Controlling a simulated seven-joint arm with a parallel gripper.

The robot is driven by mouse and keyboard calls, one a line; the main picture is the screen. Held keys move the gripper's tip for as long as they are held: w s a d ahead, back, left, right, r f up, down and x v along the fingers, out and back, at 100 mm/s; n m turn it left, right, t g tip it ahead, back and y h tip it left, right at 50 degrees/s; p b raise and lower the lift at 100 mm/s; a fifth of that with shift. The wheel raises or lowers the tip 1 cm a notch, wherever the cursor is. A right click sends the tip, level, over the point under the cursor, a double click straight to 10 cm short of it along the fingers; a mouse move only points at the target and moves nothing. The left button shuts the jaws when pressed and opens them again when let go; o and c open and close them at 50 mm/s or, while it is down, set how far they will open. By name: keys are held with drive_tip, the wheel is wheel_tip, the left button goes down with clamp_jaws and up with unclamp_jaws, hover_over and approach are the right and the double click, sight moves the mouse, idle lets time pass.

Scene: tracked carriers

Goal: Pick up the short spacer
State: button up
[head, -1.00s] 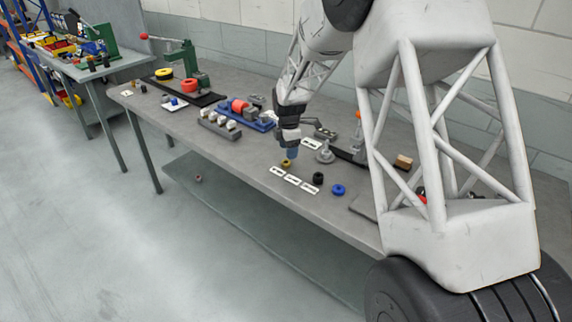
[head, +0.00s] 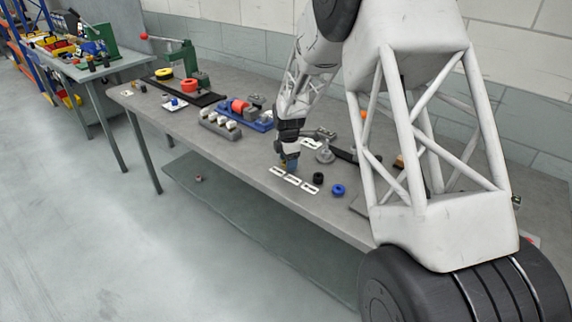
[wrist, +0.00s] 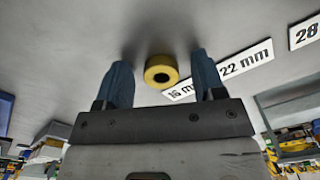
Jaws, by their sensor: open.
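The short spacer appears to be the yellow ring with a dark hole (wrist: 161,71), standing on the grey bench beside the "16 mm" label (wrist: 180,90). In the wrist view it sits between the two blue fingertips of my gripper (wrist: 160,80), with a gap on each side. My gripper is open and empty. In the head view my gripper (head: 289,167) points down at the bench top, and its fingers hide most of the yellow spacer.
A black spacer (head: 318,178) and a blue spacer (head: 338,190) stand to the right on the bench. White labels (head: 292,180) lie in front. A grey stepped part (head: 325,154) stands behind to the right. A blue fixture (head: 249,117) is farther left.

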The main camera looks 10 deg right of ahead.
drive_tip(key=shift+c, duration=0.4)
drive_tip(key=c, duration=0.9)
drive_tip(key=shift+c, duration=0.2)
drive_tip(key=shift+r, duration=0.1)
drive_tip(key=shift+r, duration=0.75)
wheel_tip(320, 180, up, 2)
drive_tip(key=shift+r, duration=0.1)
drive_tip(key=s, duration=0.5)
drive_tip(key=s+d, duration=0.1)
drive_tip(key=s, duration=0.4)
drive_tip(key=s+r, duration=0.1)
drive_tip(key=s, duration=0.5)
drive_tip(key=shift+d, duration=0.3)
drive_tip(key=shift+w+r, duration=0.1)
